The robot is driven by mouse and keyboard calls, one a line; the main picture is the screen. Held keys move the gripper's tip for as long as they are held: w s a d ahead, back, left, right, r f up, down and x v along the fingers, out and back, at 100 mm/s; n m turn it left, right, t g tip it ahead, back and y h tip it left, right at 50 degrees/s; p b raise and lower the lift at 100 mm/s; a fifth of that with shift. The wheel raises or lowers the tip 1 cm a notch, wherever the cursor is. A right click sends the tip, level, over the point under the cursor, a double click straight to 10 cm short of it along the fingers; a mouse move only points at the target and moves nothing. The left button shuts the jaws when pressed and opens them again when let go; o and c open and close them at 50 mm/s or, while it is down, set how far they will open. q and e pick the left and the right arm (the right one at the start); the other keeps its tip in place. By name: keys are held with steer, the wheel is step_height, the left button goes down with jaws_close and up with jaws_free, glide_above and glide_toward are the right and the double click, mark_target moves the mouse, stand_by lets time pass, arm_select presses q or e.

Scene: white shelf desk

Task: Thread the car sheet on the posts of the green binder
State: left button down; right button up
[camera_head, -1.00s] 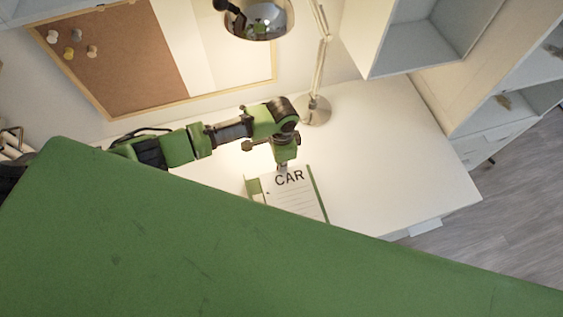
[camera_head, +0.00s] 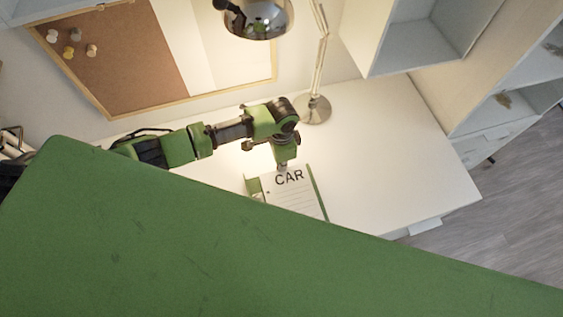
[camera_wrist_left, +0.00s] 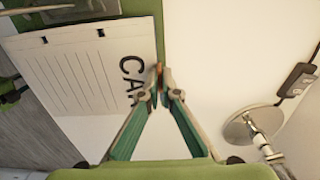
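The car sheet (camera_head: 293,192) is white with "CAR" printed at its top and ruled lines. It lies on or just above the green binder (camera_head: 318,190), whose green shows along both sides of it. In the left wrist view the sheet (camera_wrist_left: 75,80) has two dark holes along its upper edge, next to the green binder (camera_wrist_left: 140,8). Pale metal parts show on the binder there; I cannot tell whether posts pass through the holes. My left gripper (camera_head: 283,168) is at the sheet's "CAR" end. Its fingertips (camera_wrist_left: 159,82) meet at that edge and appear shut on the sheet. My right gripper is not in view.
A lamp (camera_head: 314,108) stands behind the binder, its round base (camera_wrist_left: 252,125) also in the wrist view. The white desk (camera_head: 390,150) is clear to the right. A corkboard (camera_head: 120,65) and shelves (camera_head: 425,35) are behind. A large green surface hides the foreground.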

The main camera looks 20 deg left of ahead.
arm_select(q)
steer(key=shift+f+b, duration=0.8)
steer(key=shift+f, duration=0.5)
stand_by(1.0)
steer(key=c, duration=2.2)
jaws_free()
steer(key=shift+r, duration=0.1)
step_height(320, 180, up, 12)
steer(key=shift+f, duration=0.1)
steer(key=shift+f, duration=0.1)
